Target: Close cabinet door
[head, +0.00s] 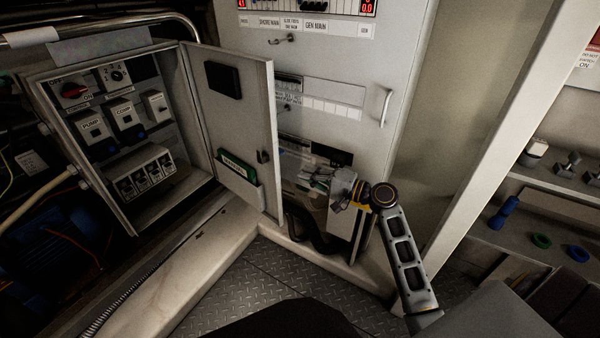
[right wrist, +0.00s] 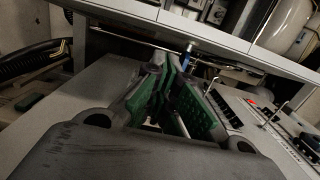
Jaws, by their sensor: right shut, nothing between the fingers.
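The grey control cabinet (head: 127,205) at the left of the head view stands open. Its door (head: 237,125) is swung out to the right, with a dark latch near its free edge and a pocket holding a green booklet low on its inner face. My right gripper (head: 308,182) is just right of the door's lower free edge; I cannot tell whether they touch. Its green-padded fingers (right wrist: 172,62) show in the right wrist view, shut with nothing held. My left gripper is not in view.
A tall white panel (head: 345,60) with a handle stands behind the door and my right arm. Inside the cabinet are switches and a red knob (head: 75,91). A pale beam (head: 510,130) and shelf are at the right. Tread-plate floor (head: 290,285) lies below.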

